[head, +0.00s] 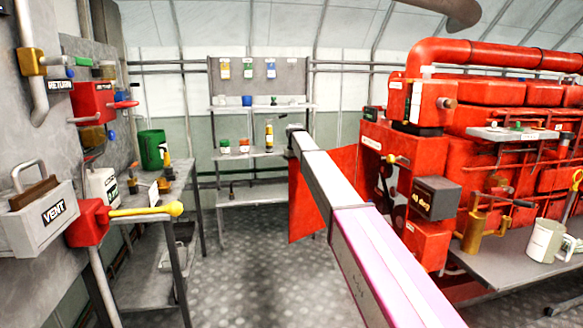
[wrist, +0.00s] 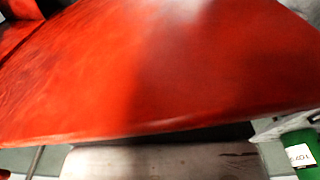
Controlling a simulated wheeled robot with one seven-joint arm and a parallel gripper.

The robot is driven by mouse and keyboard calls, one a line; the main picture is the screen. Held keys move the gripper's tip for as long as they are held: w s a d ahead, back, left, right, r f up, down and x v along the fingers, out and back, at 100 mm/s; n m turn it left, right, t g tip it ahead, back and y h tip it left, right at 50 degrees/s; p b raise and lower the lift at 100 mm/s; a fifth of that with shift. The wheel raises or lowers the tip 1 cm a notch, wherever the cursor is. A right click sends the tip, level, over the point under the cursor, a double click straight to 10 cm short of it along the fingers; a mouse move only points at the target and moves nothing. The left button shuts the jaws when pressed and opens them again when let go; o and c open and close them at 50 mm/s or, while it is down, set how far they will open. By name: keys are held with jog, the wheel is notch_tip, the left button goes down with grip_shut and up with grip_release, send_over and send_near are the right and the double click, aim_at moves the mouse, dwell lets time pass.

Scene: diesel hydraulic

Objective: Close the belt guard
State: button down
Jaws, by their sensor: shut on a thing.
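The belt guard (head: 308,195) is a red panel in the head view. It stands out to the left of the red engine (head: 480,95), swung open over the floor. My arm crosses in front of it and hides part of it. My gripper (head: 294,129), at the arm's far end, is by the guard's upper left edge and is shut on it; its fingertips are not clearly visible. In the wrist view the red guard (wrist: 150,75) fills most of the picture, very close and blurred.
A grey shelf rack (head: 262,107) with bottles and pots stands behind. On the left are a wall panel with a VENT box (head: 45,215), a yellow-handled lever (head: 145,210) and a bench with a green can (head: 152,150). The chequered floor (head: 250,275) between is clear. A mug (head: 545,240) stands at right.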

jog(key=s+d+n, duration=0.4)
jog(key=s+d, duration=0.4)
jog(key=d, duration=0.4)
jog(key=s+d+n, duration=0.4)
jog(key=s+d, duration=0.4)
jog(key=d, duration=0.5)
jog(key=shift+s, duration=0.25)
jog(key=c, duration=1.1)
grip_release()
jog(key=shift+w, duration=0.1)
notch_tip(320, 180, up, 11)
jog(key=shift+f, duration=0.1)
